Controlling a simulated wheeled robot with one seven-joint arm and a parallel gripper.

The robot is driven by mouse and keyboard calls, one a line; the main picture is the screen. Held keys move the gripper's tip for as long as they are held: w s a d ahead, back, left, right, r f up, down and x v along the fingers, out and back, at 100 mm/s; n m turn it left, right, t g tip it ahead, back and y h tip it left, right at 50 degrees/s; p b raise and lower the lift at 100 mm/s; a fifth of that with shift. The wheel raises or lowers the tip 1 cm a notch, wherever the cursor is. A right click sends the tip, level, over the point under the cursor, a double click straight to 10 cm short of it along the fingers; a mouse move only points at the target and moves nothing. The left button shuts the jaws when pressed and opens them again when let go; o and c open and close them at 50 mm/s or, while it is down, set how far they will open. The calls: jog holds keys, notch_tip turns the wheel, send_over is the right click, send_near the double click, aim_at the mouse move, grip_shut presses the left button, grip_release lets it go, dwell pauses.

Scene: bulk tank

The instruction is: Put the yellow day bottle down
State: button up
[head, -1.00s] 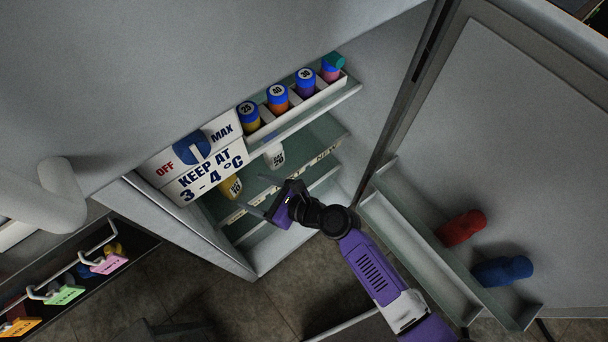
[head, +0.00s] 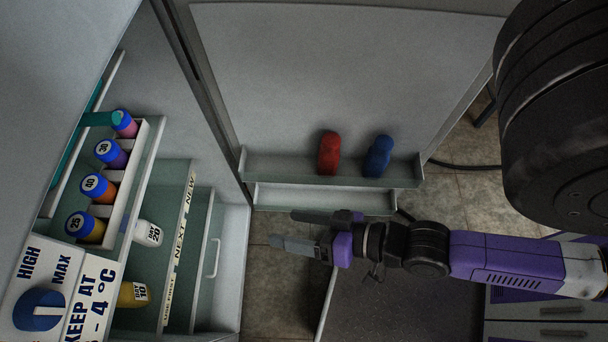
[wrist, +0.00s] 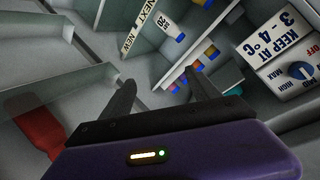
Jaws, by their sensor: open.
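The yellow day bottle (head: 132,294), labelled DAY 10, rests on the fridge shelf (head: 172,205), behind the front strip's first label, which seems to read USE FIRST. A white bottle labelled DAY 20 (head: 148,233) is farther along the same shelf, behind NEXT, and it also shows in the wrist view (wrist: 172,26). My gripper (head: 285,229) is open and empty, in front of the fridge and clear of the shelf and both bottles. Its two fingers stand apart in the wrist view (wrist: 157,88). I cannot make out the yellow bottle in the wrist view.
Blue-capped numbered vials (head: 98,186) sit in a white rack above the shelf. The KEEP AT 3-4 °C panel with a blue dial (head: 40,310) is at lower left. The open door's rack holds a red bottle (head: 328,153) and a blue bottle (head: 377,157). Floor shows below the gripper.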

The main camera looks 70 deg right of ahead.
jog(key=s+r+n+t, duration=0.1)
jog(key=s+r+n, duration=0.3)
jog(key=r, duration=0.5)
jog(key=n, duration=0.2)
jog(key=shift+d+r+n, duration=0.25)
jog(key=shift+n, duration=0.15)
